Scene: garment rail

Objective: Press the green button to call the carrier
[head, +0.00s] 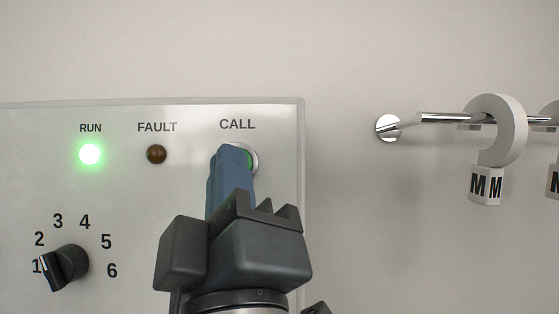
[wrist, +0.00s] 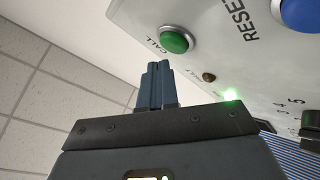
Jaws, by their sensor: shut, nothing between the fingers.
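The green CALL button (head: 250,160) sits in a silver ring at the upper right of the grey control panel (head: 200,115). In the head view my gripper (head: 236,150) covers most of it. In the wrist view the whole green button (wrist: 175,40) shows, with the word CALL beside it. My gripper (wrist: 157,66) is shut and empty, its blue fingers together. The fingertips are close to the button; in the wrist view a small gap shows between them and the button.
The RUN lamp (head: 90,154) glows green and the FAULT lamp (head: 156,154) is dark. A black dial (head: 66,268) points near 1. A blue RESET button (wrist: 300,14) shows in the wrist view. Right of the panel, a metal rail (head: 445,118) carries a hook (head: 508,130) tagged M.

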